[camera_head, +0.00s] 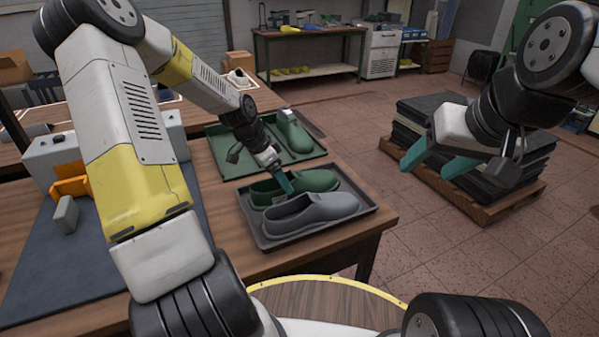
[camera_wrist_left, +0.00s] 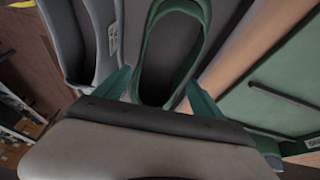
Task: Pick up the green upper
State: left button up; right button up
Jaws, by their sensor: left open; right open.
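The green upper (camera_head: 318,180) lies in a dark grey tray (camera_head: 258,236) on the wooden table, beside a grey upper (camera_head: 312,213). The grey upper (camera_wrist_left: 98,35) lies close to the left finger there. My right gripper (camera_head: 440,158) is open and empty, out over the floor to the right.
A green tray (camera_head: 232,165) behind holds another green shoe-shaped piece (camera_head: 293,132). A dark mat (camera_head: 65,265) and an orange part (camera_head: 72,187) are at left. A pallet of dark sheets (camera_head: 525,160) stands right, with open floor between.

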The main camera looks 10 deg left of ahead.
pick_arm(q)
jog(key=shift+x, duration=1.25)
jog(key=shift+r, duration=0.1)
jog(key=c, duration=1.2)
